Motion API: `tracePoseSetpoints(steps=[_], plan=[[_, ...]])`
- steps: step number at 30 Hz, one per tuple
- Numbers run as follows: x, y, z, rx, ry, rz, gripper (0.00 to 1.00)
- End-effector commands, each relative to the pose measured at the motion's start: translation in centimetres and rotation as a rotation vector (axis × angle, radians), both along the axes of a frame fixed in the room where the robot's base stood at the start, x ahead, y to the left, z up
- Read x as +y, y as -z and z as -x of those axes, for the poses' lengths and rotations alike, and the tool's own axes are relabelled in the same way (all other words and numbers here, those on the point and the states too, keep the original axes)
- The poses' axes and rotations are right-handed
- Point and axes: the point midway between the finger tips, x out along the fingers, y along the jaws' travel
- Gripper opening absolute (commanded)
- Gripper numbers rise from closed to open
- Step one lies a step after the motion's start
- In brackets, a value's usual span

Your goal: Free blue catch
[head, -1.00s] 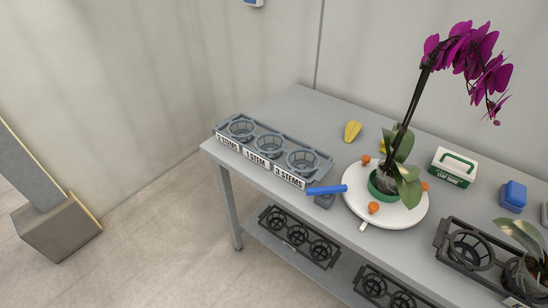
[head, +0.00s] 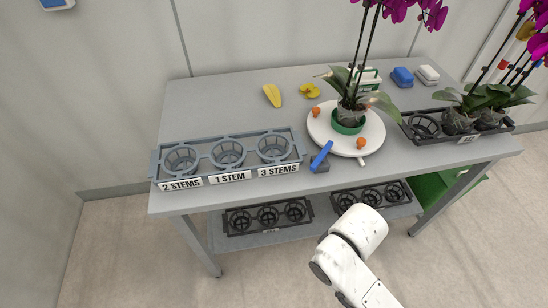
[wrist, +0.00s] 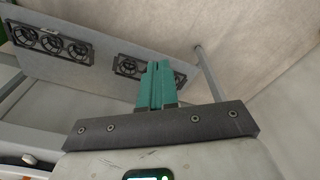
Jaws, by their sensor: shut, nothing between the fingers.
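The blue catch (head: 322,155) is a bar-shaped lever on a small dark block (head: 319,166) at the table's front edge. It slants up and to the right, with its upper end close to the rim of a white round turntable (head: 372,144). A potted purple orchid in a green ring (head: 348,127) stands on the turntable. My gripper (wrist: 154,70), with teal fingers, is shut and empty in the wrist view. The lower shelf and floor lie beyond it. The catch cannot be made out in the wrist view. In the head view my white arm shows at the bottom, without the fingers.
A grey rack (head: 228,165) with three labelled cups stands left of the catch. Orange knobs (head: 361,143) sit around the pot. A yellow object (head: 271,95) lies behind. A dark tray (head: 424,136) with orchids is at right. Black racks (head: 268,217) sit on the lower shelf.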

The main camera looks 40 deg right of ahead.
Motion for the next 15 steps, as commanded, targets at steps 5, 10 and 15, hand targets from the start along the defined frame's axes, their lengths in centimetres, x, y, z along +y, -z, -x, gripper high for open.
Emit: tracePoseSetpoints(steps=[5, 10, 15], plan=[[-0.03, 0.01, 0.04, 0.001, 0.001, 0.000, 0.00], [-0.03, 0.01, 0.05, 0.001, 0.001, 0.001, 0.00], [-0.47, -0.74, -0.80, -0.004, 0.024, 0.014, 0.00]])
